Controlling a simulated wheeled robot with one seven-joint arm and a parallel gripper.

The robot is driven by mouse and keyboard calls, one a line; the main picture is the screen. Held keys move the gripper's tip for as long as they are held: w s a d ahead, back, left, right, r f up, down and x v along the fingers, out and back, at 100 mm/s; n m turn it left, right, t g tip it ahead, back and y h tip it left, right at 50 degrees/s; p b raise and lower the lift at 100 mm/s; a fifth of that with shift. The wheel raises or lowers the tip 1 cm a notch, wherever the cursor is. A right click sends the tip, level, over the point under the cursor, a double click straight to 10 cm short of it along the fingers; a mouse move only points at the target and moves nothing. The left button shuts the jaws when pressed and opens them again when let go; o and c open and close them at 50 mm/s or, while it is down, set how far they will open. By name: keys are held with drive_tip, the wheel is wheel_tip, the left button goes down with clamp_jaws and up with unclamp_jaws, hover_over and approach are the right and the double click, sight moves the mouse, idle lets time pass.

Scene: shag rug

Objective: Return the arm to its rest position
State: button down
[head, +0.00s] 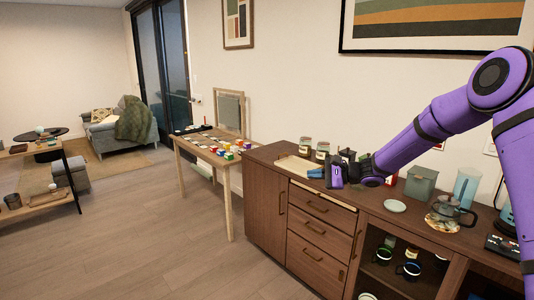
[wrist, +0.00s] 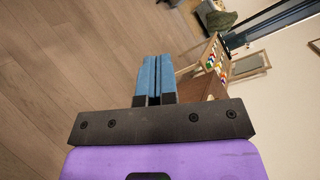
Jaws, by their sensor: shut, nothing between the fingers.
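My gripper (head: 317,173) is at the end of my purple arm, which reaches in from the right in the head view. Its blue fingers point left over the left part of the wooden cabinet (head: 265,205). In the wrist view my gripper (wrist: 153,60) has its two blue fingers side by side, shut, with nothing held. I cannot tell the exact height of the fingers above the cabinet top.
Jars (head: 305,146), a grey-green canister (head: 420,183), a small plate (head: 395,206) and a glass teapot (head: 447,208) stand on the cabinet around my arm. A light wooden table (head: 205,150) with small colourful items is to the left. The floor (head: 130,225) in front is clear.

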drive_tip(key=s+d+r+n+g+h, duration=0.1)
drive_tip(key=s+r+n+h, duration=0.15)
drive_tip(key=s+r, duration=0.4)
drive_tip(key=s+d+r+n+g+h, duration=0.1)
drive_tip(key=s+r+n+h, duration=0.15)
drive_tip(key=s, duration=0.65)
drive_tip(key=s+r+n+g+h, duration=0.25)
drive_tip(key=s+r, duration=0.25)
drive_tip(key=s, duration=0.3)
drive_tip(key=s+d+r+n+t+h, duration=0.1)
drive_tip(key=s+d, duration=0.3)
drive_tip(key=s, duration=0.4)
drive_tip(key=s+d+r+n+t+h, duration=0.1)
drive_tip(key=s+d+h, duration=0.3)
drive_tip(key=s, duration=0.4)
drive_tip(key=s+d+r+n+t+h, duration=0.1)
drive_tip(key=s+d+t+h, duration=0.1)
drive_tip(key=s+d, duration=0.3)
drive_tip(key=s, duration=0.3)
drive_tip(key=shift+s, duration=0.2)
drive_tip(key=shift+d+n, duration=0.1)
drive_tip(key=shift+n, duration=0.15)
